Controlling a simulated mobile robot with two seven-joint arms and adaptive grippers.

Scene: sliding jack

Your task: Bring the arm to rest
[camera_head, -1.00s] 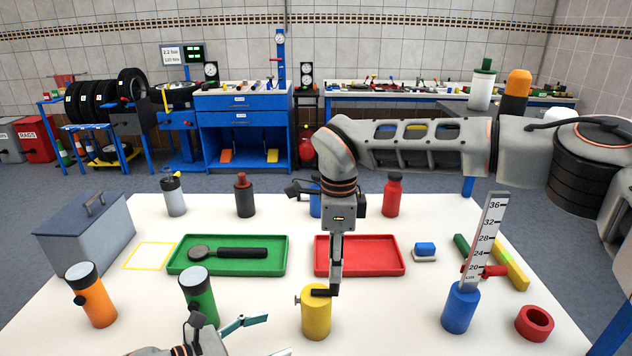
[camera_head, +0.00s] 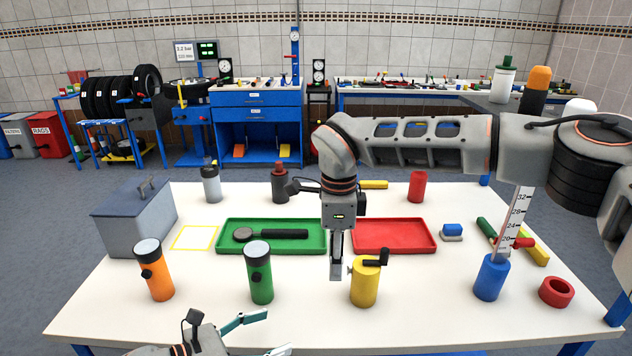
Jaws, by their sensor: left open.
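A yellow jack (camera_head: 364,285) with a black crank handle (camera_head: 376,263) on top stands upright at the front of the white table. My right gripper (camera_head: 336,278) hangs pointing down just left of the yellow jack, apart from its handle in the picture. Its fingers are seen edge-on, so their opening does not show. My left gripper (camera_head: 256,335) is low at the bottom edge, open and empty, with its fingers spread to the right. A green jack (camera_head: 261,277) and an orange jack (camera_head: 156,276) stand to the left.
A blue jack (camera_head: 489,280) with an upright ruler (camera_head: 514,222) and a red ring (camera_head: 556,292) stand at right. Behind are a green tray (camera_head: 225,246), a red tray (camera_head: 395,247) and a grey toolbox (camera_head: 122,222). The table front is clear.

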